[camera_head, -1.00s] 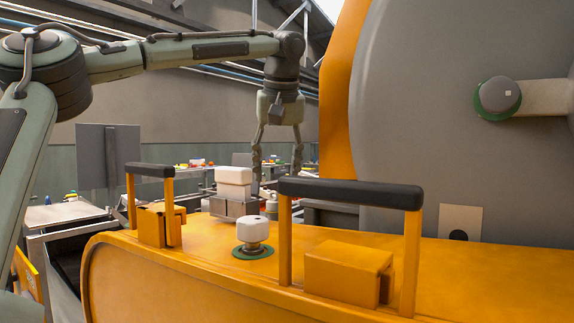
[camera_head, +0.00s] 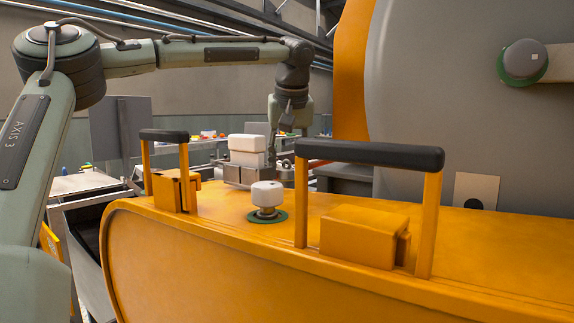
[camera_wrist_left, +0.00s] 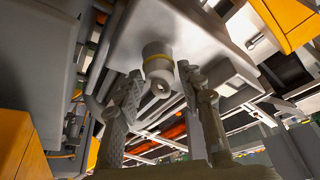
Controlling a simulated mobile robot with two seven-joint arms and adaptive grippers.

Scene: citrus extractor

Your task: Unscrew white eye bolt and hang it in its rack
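In the left wrist view, a pale eye bolt (camera_wrist_left: 158,62) with a yellow band projects from a light grey surface. Its ring end (camera_wrist_left: 161,86) faces my left gripper (camera_wrist_left: 160,74). The two fingers are spread, one on each side of the ring end, with visible gaps and no clear contact. In the head view, my left gripper (camera_head: 287,165) points down behind the orange housing, beside a white block on a metal bracket; its fingertips are partly hidden. The eye bolt cannot be made out there. I cannot identify the rack. My right gripper is not in view.
The orange housing (camera_head: 190,260) carries two black-topped handles (camera_head: 370,154) and a white knob (camera_head: 267,194) on a green ring. The white block (camera_head: 247,149) stands close to my left gripper. A large grey drum (camera_head: 440,100) rises at right.

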